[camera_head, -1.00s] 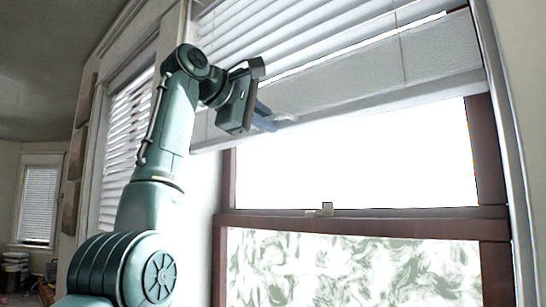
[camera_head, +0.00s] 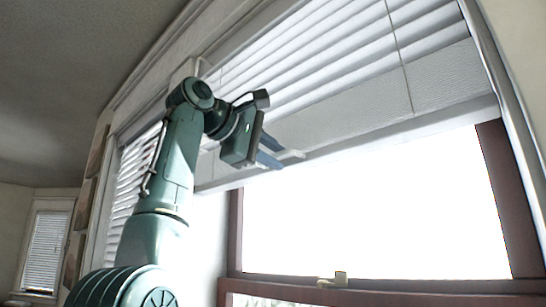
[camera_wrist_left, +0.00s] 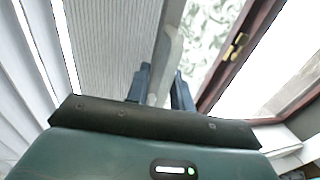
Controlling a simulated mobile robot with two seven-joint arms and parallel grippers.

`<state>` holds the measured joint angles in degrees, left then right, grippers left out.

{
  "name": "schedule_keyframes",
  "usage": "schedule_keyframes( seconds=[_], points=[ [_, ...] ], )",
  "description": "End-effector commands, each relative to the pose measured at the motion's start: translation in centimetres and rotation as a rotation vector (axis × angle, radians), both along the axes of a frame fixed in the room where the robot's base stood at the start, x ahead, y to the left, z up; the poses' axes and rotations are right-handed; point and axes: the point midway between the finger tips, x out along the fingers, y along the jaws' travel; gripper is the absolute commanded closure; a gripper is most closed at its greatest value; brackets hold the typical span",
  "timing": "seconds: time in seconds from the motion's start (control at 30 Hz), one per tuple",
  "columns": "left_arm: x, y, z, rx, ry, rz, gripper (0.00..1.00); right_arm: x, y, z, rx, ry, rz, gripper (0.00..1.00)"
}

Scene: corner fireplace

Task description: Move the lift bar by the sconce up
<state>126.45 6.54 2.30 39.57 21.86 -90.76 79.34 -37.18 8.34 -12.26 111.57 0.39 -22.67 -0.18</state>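The lift bar is the pale bottom rail (camera_head: 345,148) of the white blind over the window, with a small pale tab (camera_head: 291,153) standing out near its left part. My left gripper (camera_head: 270,150) is at this tab, its two blue fingers a little apart, one on each side. In the left wrist view a pale grey bar (camera_wrist_left: 167,67) runs between the fingers of my left gripper (camera_wrist_left: 161,90). Whether both fingers press on it is unclear. My right gripper is not in view. No sconce is recognisable.
The window has a brown frame (camera_head: 497,190) and a latch (camera_head: 333,280) on its middle rail. Another blind (camera_head: 135,180) covers a window beside my left arm. A wall (camera_head: 525,45) closes the right side.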

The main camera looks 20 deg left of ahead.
Motion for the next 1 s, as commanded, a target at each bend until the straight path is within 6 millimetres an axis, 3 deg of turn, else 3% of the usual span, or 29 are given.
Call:
schedule_keyframes(
  seconds=[0.37, 0.47, 0.8, 1.0],
  points=[
    [-0.5, 0.2, -0.1, 0.001, 0.005, -0.001, 0.74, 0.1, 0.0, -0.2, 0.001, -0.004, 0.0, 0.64],
    [-1.8, 0.7, 0.1, 0.0, 0.002, -0.001, 0.74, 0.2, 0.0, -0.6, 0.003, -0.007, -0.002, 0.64],
    [-8.8, 3.2, 1.7, -0.001, -0.001, -0.001, 0.74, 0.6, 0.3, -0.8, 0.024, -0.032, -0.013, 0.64],
    [-11.4, 4.1, 2.4, 0.0, 0.0, 0.0, 0.74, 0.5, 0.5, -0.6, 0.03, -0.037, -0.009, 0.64]
  ],
)
